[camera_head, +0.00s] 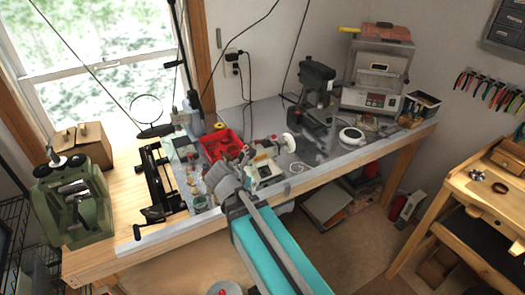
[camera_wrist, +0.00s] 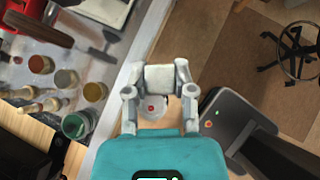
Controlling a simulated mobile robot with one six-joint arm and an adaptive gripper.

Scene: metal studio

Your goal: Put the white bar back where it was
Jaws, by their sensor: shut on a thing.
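My gripper (camera_wrist: 158,80) shows in the wrist view, with a grey finger on each side. It is shut on the white bar (camera_wrist: 159,76), a short pale block that spans the gap between the fingertips. The gripper is near the table's front edge, with the table on the left of the view and the floor on the right. In the head view my arm reaches up from the bottom to the table's front edge. I cannot make out the bar or the fingers clearly there.
The workbench (camera_head: 115,252) holds a green machine (camera_head: 72,200), a black frame (camera_head: 158,185), a red tray (camera_head: 222,146) and a drill press (camera_head: 316,88). Several small jars (camera_wrist: 76,124) stand near its front edge. A second wooden bench (camera_head: 460,190) is at the right.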

